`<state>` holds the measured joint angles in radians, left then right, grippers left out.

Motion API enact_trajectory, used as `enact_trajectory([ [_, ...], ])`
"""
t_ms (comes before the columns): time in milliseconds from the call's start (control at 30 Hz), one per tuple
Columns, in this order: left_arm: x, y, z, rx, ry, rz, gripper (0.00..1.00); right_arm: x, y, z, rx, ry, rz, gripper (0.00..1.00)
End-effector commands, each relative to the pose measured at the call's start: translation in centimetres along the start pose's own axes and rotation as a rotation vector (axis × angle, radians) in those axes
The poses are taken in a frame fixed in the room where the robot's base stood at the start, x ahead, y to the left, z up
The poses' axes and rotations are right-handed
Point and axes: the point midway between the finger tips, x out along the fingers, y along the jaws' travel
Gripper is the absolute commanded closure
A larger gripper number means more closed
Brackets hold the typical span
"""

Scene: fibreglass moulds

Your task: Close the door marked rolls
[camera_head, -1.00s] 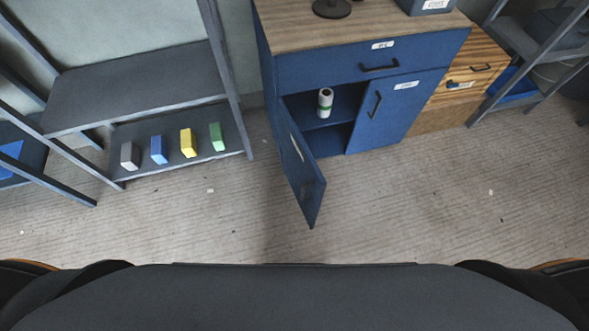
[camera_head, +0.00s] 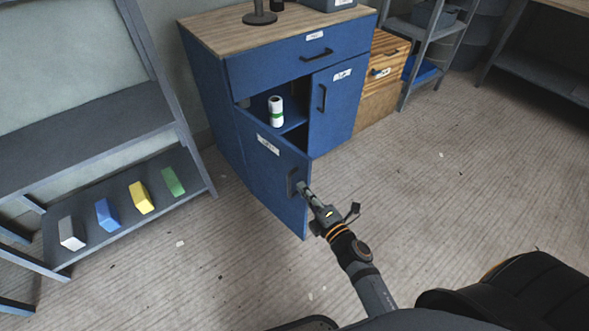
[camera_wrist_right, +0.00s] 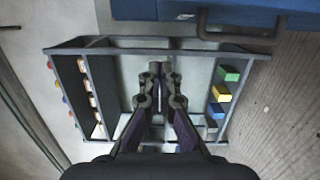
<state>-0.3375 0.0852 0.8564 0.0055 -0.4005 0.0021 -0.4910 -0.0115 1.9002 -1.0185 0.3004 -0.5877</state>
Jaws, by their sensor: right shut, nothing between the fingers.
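The blue cabinet (camera_head: 205,90) has a left door (camera_head: 262,178) standing partly open, with a white label (camera_head: 268,146) too small to read and a dark handle (camera_head: 292,182). Part of the blue door front and a handle bar seem to show at the top of the right wrist view (camera_wrist_right: 250,36). My right gripper (camera_head: 304,188) is shut and empty, its tips by the outer face of the open door, just right of its handle. I cannot tell whether they touch. Its fingers also show in the right wrist view (camera_wrist_right: 157,78). My left gripper is not in view.
A white roll with a green band (camera_head: 276,111) stands inside the cabinet. The right door (camera_head: 335,105) and drawer (camera_head: 270,70) are shut. A grey shelf rack (camera_head: 90,130) with several coloured blocks stands left. The floor (camera_head: 440,190) in front is open.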

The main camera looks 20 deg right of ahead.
Motion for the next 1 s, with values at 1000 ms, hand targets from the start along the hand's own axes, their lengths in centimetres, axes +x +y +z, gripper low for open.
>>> enact_trajectory([
  [1000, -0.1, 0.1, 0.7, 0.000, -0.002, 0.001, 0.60, 10.7, -0.1, 4.0, 0.005, -0.002, -0.002, 1.00],
])
